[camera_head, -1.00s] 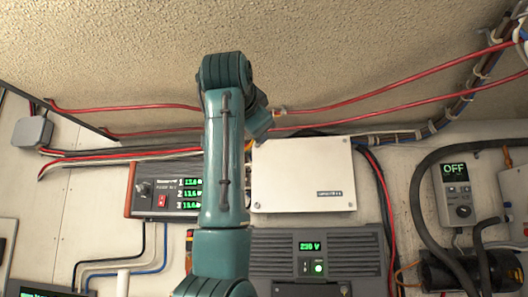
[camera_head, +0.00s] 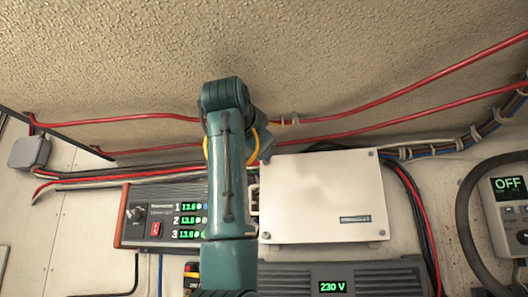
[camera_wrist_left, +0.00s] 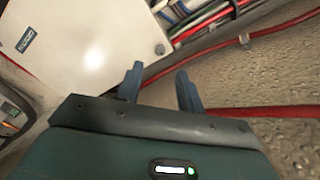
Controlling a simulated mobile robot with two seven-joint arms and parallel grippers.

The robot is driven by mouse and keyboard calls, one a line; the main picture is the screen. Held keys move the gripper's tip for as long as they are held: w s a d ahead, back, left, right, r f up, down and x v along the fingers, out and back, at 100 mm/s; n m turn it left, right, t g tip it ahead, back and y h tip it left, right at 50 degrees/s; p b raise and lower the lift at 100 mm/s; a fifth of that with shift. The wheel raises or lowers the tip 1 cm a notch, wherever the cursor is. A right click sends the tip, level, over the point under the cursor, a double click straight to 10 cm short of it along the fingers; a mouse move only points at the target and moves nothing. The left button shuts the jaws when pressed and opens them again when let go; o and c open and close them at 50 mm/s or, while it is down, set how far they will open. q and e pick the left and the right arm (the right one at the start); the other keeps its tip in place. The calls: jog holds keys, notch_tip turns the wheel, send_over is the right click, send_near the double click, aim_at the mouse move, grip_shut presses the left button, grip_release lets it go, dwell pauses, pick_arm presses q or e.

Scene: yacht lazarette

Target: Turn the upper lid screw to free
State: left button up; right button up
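A white box with a flat lid (camera_head: 320,200) is fixed on the wall right of my arm. It also fills the upper left of the left wrist view (camera_wrist_left: 80,40). Small round screws sit at its corners: an upper right one (camera_head: 371,153) and a lower right one (camera_head: 382,233). The left wrist view shows one corner screw (camera_wrist_left: 160,49) just beyond my left gripper's fingers. My left gripper (camera_wrist_left: 160,85) has its two fingers apart, with nothing between them. In the head view my arm hides the gripper near the lid's upper left corner. My right gripper is out of view.
A device with green digits (camera_head: 165,215) is left of my arm, and a 230 V unit (camera_head: 345,278) is below the box. Red cables (camera_head: 400,90) run above. A cable bundle (camera_head: 430,148) and a black hose (camera_head: 455,225) are at the right.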

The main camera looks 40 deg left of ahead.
pick_arm(q)
jog(key=p+x, duration=0.2)
jog(key=x, duration=0.5)
jog(key=shift+c, duration=0.6)
grip_shut()
